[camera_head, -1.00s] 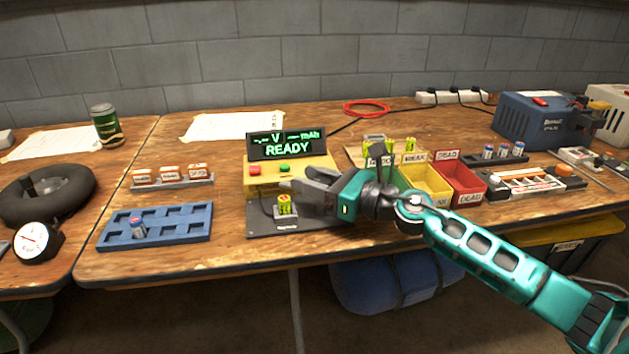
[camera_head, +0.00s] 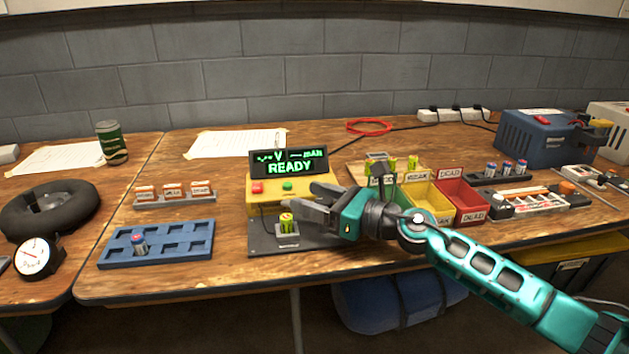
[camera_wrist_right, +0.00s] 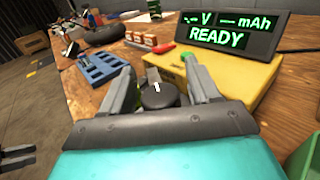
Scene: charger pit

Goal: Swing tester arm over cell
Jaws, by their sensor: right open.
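The tester has a yellow body (camera_head: 262,193), a display (camera_head: 289,163) reading READY, and a dark base plate (camera_head: 262,243). A green-yellow cell (camera_head: 287,222) stands upright in a grey holder on that plate. My right gripper (camera_head: 302,203) is open over the tester, just beside and above the cell. In the right wrist view a dark round knob (camera_wrist_right: 158,95) with a grey bar, seemingly the tester arm, lies between its fingers (camera_wrist_right: 160,88). I cannot tell whether they touch it. The cell is mostly hidden there. Dark prongs (camera_wrist_right: 16,158) at that view's lower left may be my left gripper.
A blue tray (camera_head: 203,233) with one cell and a rack of small boxes (camera_head: 173,200) stand left. Yellow (camera_head: 428,200) and red (camera_head: 463,196) bins stand close right of my gripper. Bare wood shows between the blue tray and the tester.

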